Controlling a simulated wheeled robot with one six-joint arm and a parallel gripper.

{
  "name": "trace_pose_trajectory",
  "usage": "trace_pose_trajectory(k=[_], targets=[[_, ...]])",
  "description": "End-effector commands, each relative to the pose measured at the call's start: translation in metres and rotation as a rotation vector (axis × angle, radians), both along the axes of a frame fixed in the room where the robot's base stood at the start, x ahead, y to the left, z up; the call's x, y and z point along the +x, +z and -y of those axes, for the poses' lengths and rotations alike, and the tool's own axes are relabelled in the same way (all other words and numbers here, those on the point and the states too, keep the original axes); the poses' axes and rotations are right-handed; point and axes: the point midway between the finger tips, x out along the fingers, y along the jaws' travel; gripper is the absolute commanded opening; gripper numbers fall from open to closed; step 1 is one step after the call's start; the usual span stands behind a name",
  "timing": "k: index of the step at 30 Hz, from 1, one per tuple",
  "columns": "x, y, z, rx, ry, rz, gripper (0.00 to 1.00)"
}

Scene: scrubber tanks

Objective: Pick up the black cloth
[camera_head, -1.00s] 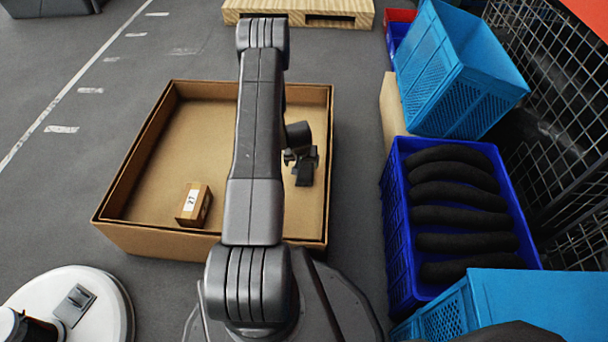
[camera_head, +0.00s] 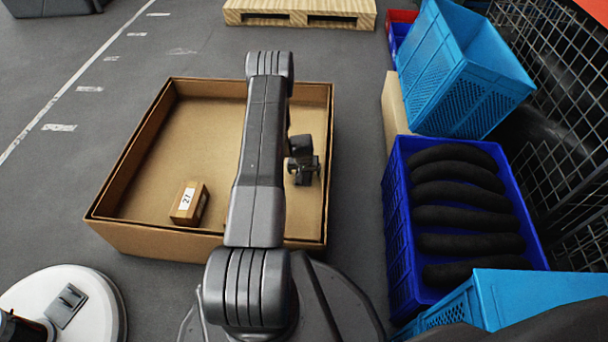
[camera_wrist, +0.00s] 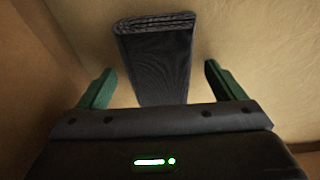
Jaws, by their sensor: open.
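The black cloth (camera_wrist: 158,60) is a dark, folded strip lying on the tan cardboard in the wrist view. Its folded layers show at the far end, and its near end is hidden behind the gripper body. My gripper (camera_wrist: 160,70) is open, with one green finger on each side of the cloth and a gap between each finger and it. In the head view my gripper (camera_head: 303,172) is inside the right part of the cardboard box (camera_head: 155,240). I cannot make out the cloth clearly there.
A small carton (camera_head: 190,204) marked 27 stands at the box's front left. A dark blue crate (camera_head: 398,240) of black rolls and light blue crates (camera_head: 455,85) stand on the right. A white round machine (camera_head: 95,305) is at lower left. A pallet (camera_head: 300,8) lies behind.

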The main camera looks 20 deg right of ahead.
Motion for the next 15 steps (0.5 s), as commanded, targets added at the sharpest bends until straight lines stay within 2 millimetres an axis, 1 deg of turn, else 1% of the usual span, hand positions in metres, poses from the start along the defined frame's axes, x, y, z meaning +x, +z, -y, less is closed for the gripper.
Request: trace_pose_trajectory(k=[2, 5, 9, 10, 15], targets=[[0.0001, 0.0006, -0.0001, 0.0, 0.0, 0.0, 0.89], [0.0001, 0.0006, -0.0001, 0.0, 0.0, 0.0, 0.71], [0.0, 0.0007, -0.0001, 0.0, 0.0, 0.0, 0.44], [0.0, 0.0007, -0.0001, 0.0, 0.0, 0.0, 0.41], [0.0002, 0.0009, -0.0001, 0.0, 0.0, 0.001, 0.41]])
